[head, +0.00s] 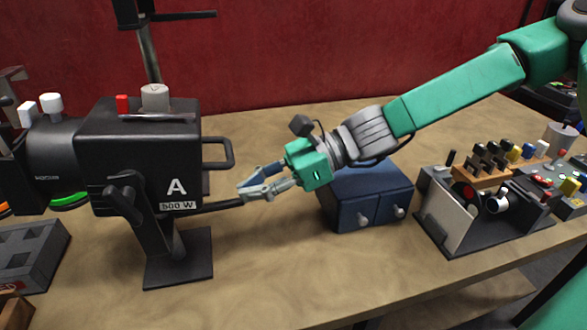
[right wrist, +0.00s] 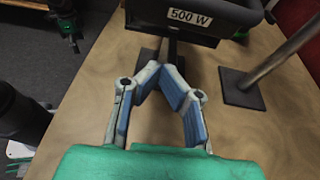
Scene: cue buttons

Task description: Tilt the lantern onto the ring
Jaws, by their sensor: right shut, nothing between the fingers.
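The lantern (head: 150,140) is a black stage lamp marked "A" and "500 W", on a stand with a square foot (head: 178,262), at the left of the head view. Its barrel points left and looks about level. A green ring (head: 70,200) shows partly under the barrel, and an orange ring (head: 4,209) shows at the left edge. A dark bar (head: 215,207) reaches out from the lantern toward my right gripper (head: 243,192). That gripper is shut and empty, its tips close to the bar's end; contact is unclear. The right wrist view shows its tips (right wrist: 161,72) below the "500 W" label (right wrist: 190,17).
A blue drawer box (head: 368,195) stands under and behind my right wrist. A switch box (head: 480,210) and a rack of plugs (head: 500,160) stand at the right. A grey block (head: 30,255) is at the left front. The table's front middle is clear.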

